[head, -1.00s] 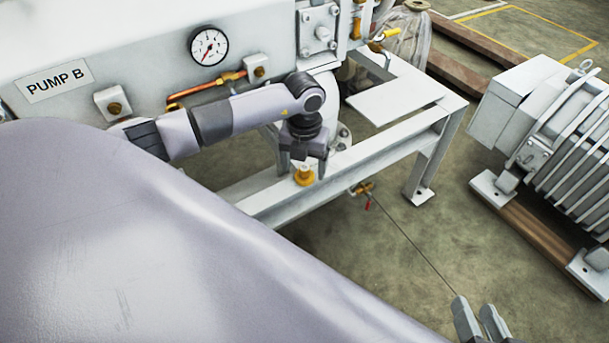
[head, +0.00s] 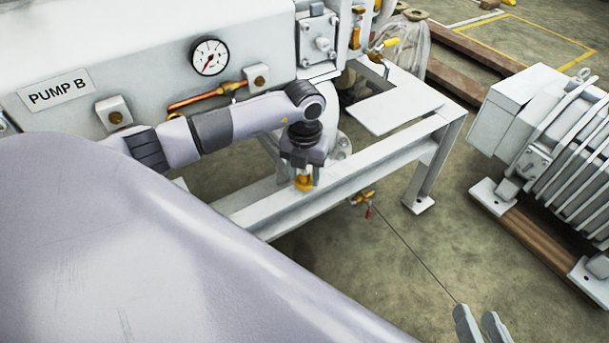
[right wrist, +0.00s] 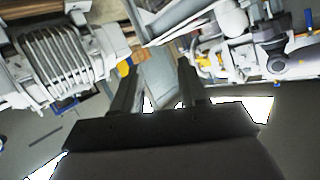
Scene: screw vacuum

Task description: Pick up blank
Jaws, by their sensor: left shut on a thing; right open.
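The blank (head: 303,184) is a small yellow-brass piece on the white frame beam below the pump labelled PUMP B. My left gripper (head: 303,175) points down at it from above and is shut on it; the fingers cover part of the piece. I cannot tell whether the blank still touches the beam. My right gripper (head: 481,325) shows at the bottom edge of the head view, open and empty, far from the blank. Its two fingers also show in the right wrist view (right wrist: 158,80), apart with nothing between them.
The white pump frame (head: 395,155) stands around the left arm. A pressure gauge (head: 209,57) and copper pipe (head: 205,98) sit on the pump body behind. A grey finned machine (head: 565,150) stands at right. Open floor lies between.

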